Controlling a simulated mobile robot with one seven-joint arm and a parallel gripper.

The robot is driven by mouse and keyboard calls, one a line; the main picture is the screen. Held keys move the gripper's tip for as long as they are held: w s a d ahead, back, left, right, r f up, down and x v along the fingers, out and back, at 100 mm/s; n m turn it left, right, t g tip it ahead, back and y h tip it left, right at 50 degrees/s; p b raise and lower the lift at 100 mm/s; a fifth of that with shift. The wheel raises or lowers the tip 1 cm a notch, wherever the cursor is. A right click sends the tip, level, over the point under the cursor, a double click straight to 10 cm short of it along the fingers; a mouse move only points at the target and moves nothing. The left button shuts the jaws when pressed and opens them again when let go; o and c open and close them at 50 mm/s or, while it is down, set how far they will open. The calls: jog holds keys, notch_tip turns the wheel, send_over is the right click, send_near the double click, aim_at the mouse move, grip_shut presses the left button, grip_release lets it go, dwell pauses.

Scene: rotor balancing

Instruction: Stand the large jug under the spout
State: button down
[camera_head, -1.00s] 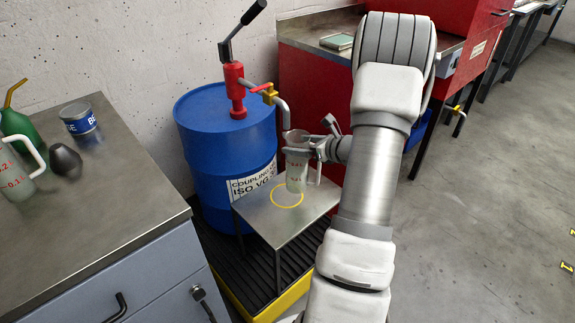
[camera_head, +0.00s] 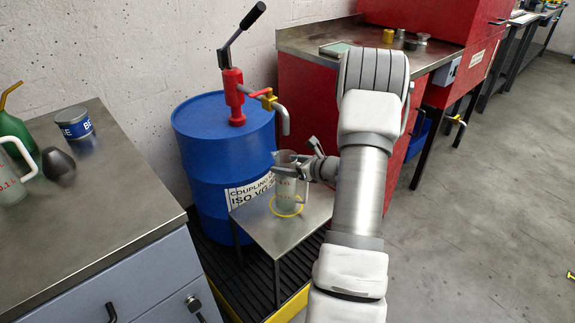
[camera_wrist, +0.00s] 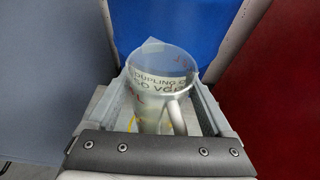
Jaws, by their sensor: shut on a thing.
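The large jug (camera_head: 287,184) is a clear measuring jug with red marks. It is upright over the yellow ring (camera_head: 286,206) on the small metal stand (camera_head: 256,232). Whether its base touches the stand is hard to tell. My gripper (camera_head: 287,169) is shut on the jug near its upper part. In the wrist view the jug (camera_wrist: 158,88) sits between the fingers, its handle toward me. The spout (camera_head: 285,122) hangs from the red pump (camera_head: 233,95) on the blue drum (camera_head: 224,150), above the jug's open top.
A steel-topped bench (camera_head: 100,215) at left holds a second jug (camera_head: 14,180), a green can (camera_head: 16,135), a blue tin (camera_head: 74,124) and a dark rounded object (camera_head: 58,162). A red cabinet (camera_head: 310,95) stands behind my arm.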

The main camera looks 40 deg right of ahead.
grip_release()
jog(key=shift+f, duration=0.1)
jog(key=shift+s+r+p, duration=0.2)
jog(key=shift+r+p, duration=0.15)
jog(key=shift+p, duration=0.05)
jog(key=p+v, duration=0.2)
jog(key=v, duration=0.9)
jog(key=shift+s+p, duration=0.3)
jog(key=shift+d, duration=0.1)
